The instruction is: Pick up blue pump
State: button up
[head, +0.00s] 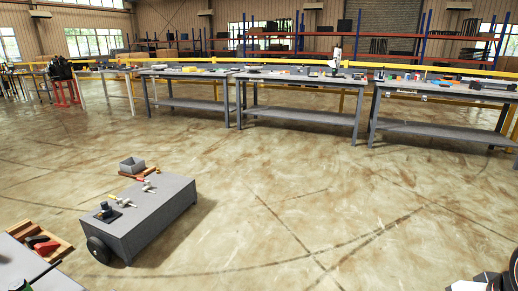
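A small dark blue upright object (104,209), which looks like the blue pump, stands on a black patch at the near left end of the grey cart's top. The grey cart (150,215) is low, box-shaped, with a black wheel at its near left corner. The pump is too small to make out in detail. Nothing of mine is near it. My gripper's fingers do not show; only a black and white piece, which may be part of my arm, shows at the bottom right corner.
Small pale fittings (148,186) stand on the cart's top, and a grey open bin (132,165) is behind it. A wooden tray (40,240) with red and dark items is at the lower left. Grey workbenches (300,78) line the back. The middle floor is clear.

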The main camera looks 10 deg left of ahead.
aim_at(107, 215)
jog(key=i+j+u, duration=0.15)
jog(key=i+u, duration=0.95)
jog(key=u, duration=0.2)
jog(key=i+l+u, duration=0.25)
jog(key=u, duration=0.2)
jog(key=i+l+u, duration=0.1)
jog(key=i+u, duration=0.15)
jog(key=i+l+u, duration=0.2)
jog(key=i, duration=0.15)
jog(key=i+l+z, duration=0.3)
jog(key=i+l, duration=0.3)
jog(key=i+l+u, duration=0.25)
jog(key=i, duration=0.15)
jog(key=i+l+u, duration=0.15)
jog(key=i+u, duration=0.15)
jog(key=i+l+u, duration=0.1)
jog(key=i+u, duration=0.15)
jog(key=i, duration=0.2)
